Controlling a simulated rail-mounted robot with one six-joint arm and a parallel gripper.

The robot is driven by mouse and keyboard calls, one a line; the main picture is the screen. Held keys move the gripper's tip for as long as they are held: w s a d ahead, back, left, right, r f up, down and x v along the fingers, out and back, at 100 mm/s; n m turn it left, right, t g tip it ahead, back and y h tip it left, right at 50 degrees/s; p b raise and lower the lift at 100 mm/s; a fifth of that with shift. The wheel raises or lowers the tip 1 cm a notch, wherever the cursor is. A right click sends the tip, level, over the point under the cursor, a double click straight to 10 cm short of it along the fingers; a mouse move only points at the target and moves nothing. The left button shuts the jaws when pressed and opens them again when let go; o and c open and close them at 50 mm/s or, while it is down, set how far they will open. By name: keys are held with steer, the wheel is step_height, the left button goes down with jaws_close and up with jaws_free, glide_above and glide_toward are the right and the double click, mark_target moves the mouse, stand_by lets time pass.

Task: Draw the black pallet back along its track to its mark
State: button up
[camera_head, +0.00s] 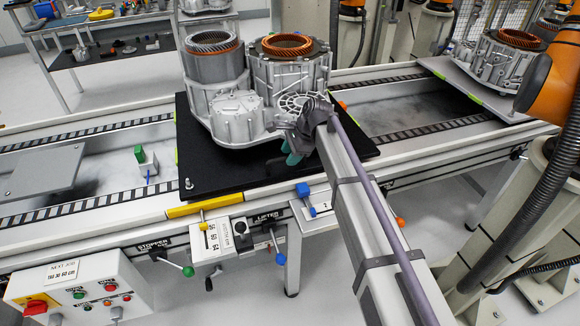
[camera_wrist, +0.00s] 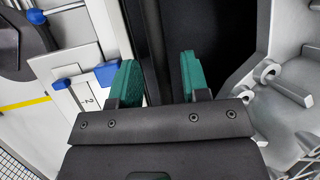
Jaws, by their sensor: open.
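The black pallet (camera_head: 225,178) lies on the conveyor track (camera_head: 105,140) with a grey stator housing (camera_head: 232,118) on it. A small upright pin stands at its front left corner. My gripper (camera_head: 291,152) is over the pallet's front right part, close beside the housing. In the wrist view my gripper (camera_wrist: 160,78) has its green fingers apart, with nothing held between them. The black pallet (camera_wrist: 225,35) shows beyond and right of the fingers. Whether the fingers touch the pallet cannot be told. A yellow bar (camera_head: 205,206) lies on the front rail; which mark is meant is unclear.
A blue block (camera_head: 303,189) with a numbered plate is on the front rail beside my arm. A green-and-white piece (camera_head: 146,160) stands on the track to the left, before a grey plate (camera_head: 45,174). Another housing (camera_head: 502,58) sits farther right. Track right of the pallet is open.

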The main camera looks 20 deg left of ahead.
steer(key=shift+a+f, duration=0.1)
steer(key=shift+f, duration=0.1)
jaws_close()
stand_by(0.4)
